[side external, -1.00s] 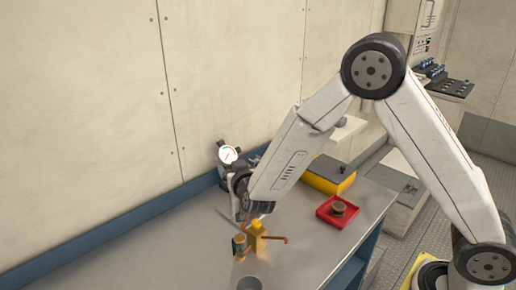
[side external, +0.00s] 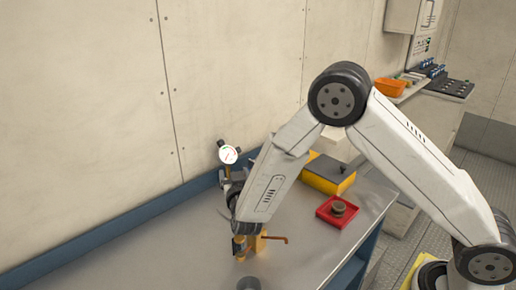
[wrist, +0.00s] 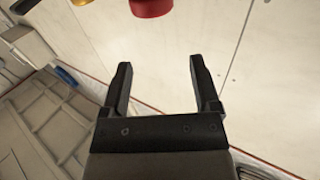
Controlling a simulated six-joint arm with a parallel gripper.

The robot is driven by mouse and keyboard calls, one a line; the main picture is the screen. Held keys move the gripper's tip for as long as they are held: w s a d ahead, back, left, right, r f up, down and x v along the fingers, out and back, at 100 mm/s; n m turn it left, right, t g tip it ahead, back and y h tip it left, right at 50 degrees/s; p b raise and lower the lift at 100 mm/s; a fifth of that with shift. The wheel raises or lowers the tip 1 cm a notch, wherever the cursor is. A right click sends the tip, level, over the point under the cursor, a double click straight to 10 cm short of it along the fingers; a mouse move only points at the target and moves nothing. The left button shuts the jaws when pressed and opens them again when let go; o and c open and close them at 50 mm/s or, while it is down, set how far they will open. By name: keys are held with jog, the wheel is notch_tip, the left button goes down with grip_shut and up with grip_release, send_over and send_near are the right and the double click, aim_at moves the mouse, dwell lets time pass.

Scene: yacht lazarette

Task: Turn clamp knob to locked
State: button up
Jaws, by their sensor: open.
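An orange fixture (side external: 257,241) with a thin lever arm reaching right stands on the grey bench, with a dark-banded round part (side external: 239,246) at its left. I cannot tell which part is the clamp knob. My gripper is at the lower end of my arm, just above and behind the fixture in the side view, its fingers mostly hidden there. In the wrist view my gripper (wrist: 158,85) is open, with nothing between the fingers. A red round part (wrist: 151,7) is cut off by the top edge, beyond the fingertips; what it belongs to is unclear.
A round dial gauge (side external: 228,154) stands behind my wrist, near the wall. A red tray (side external: 325,214) holding a small round part, and a yellow box with a grey top (side external: 328,172), sit to the right. A grey cup (side external: 249,284) is at the front edge. The left bench is clear.

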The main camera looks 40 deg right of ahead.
jog(key=w+f, duration=0.1)
jog(key=w+d+f, duration=0.1)
jog(key=f, duration=0.2)
jog(key=shift+w+d+f, duration=0.4)
jog(key=shift+x, duration=0.85)
grip_shut()
